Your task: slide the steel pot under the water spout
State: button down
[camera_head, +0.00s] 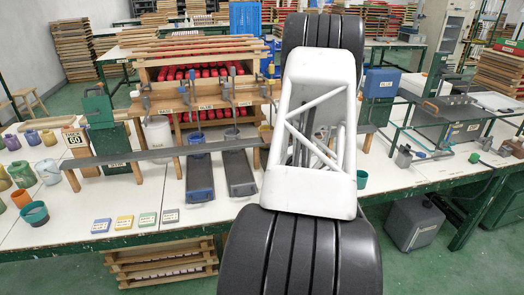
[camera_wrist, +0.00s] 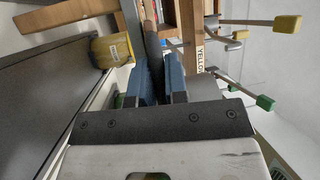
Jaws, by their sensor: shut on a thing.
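The wrist view shows my gripper (camera_wrist: 160,85) with its two blue-padded fingers close together. A dark, rod-like part (camera_wrist: 152,42) runs between and beyond them; it looks like a handle. A plain grey surface (camera_wrist: 208,88) lies just right of the fingers and may be the steel pot's side; its outline is mostly hidden. In the head view my white and black arm covers my gripper and the spot where it works. A blue tank (camera_head: 381,83) with a white label stands right of my arm; I cannot make out the water spout.
A yellow container (camera_wrist: 112,50) and a post lettered "YELLO" (camera_wrist: 198,55) are close to my fingers. Levers with yellow (camera_wrist: 287,24) and green (camera_wrist: 265,102) ends stick out at right. A wooden rack (camera_head: 200,104) stands left of my arm.

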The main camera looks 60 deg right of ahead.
jog(key=s+d, duration=2)
jog(key=shift+s+d, duration=0.35)
jog(key=shift+d, duration=0.05)
jog(key=c, duration=1.2)
grip_release()
jog(key=shift+o, duration=0.2)
jog(key=shift+s, duration=0.1)
jog(key=v, duration=0.7)
jog(key=shift+s+a, duration=0.15)
jog(key=shift+s, duration=0.15)
jog(key=shift+f, duration=0.1)
